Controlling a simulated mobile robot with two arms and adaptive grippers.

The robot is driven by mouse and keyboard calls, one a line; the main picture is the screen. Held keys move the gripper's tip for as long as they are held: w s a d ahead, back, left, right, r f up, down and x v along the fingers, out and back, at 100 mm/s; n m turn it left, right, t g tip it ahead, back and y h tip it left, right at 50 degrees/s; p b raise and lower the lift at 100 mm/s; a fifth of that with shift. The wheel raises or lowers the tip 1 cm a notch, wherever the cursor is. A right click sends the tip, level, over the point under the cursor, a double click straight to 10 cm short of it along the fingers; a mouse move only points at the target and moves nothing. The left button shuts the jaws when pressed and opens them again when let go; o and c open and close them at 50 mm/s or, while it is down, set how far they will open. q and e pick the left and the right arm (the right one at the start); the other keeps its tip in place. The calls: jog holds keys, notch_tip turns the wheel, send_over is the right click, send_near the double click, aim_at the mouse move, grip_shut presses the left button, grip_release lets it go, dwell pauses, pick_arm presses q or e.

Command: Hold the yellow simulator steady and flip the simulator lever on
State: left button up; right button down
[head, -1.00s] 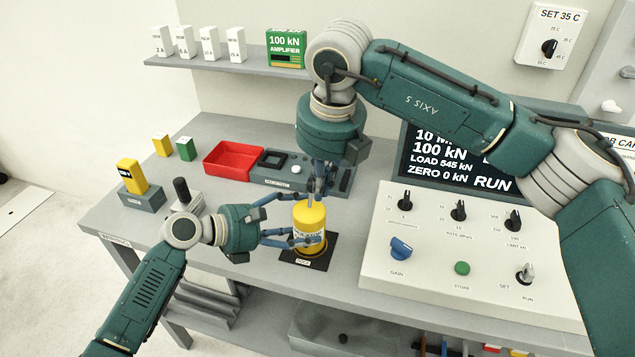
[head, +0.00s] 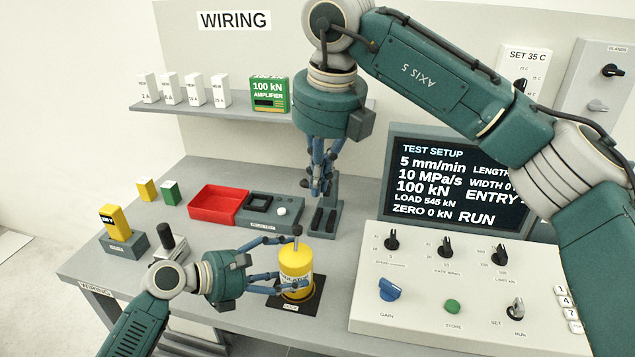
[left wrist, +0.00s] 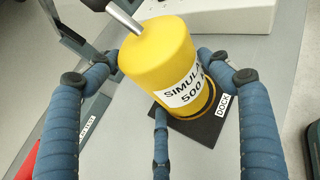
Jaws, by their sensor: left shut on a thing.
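The yellow simulator (head: 297,262) stands upright on the dark dock mat (head: 316,306) at the bench front. Its grey lever (head: 296,243) sticks up from the top; it also shows in the left wrist view (left wrist: 124,18), where it looks tilted. My left gripper (head: 281,264) is shut on the simulator's sides, its blue fingers around the body; the far contacts are partly hidden. In the left wrist view, fingers flank the yellow body (left wrist: 160,65). My right gripper (head: 319,192) hangs above and behind the simulator, apart from the lever, its fingers drawn together and empty.
A red tray (head: 217,203) and a grey unit with a white button (head: 281,211) lie behind. The white control panel (head: 420,310) and dark screen (head: 455,180) stand at right. A grey block with a black knob (head: 167,236) is left of my left gripper.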

pick_arm(q)
jog(key=shift+f, duration=0.25)
jog(key=o, duration=1.5)
jog(key=shift+o, duration=0.7)
jog(key=shift+r, duration=0.1)
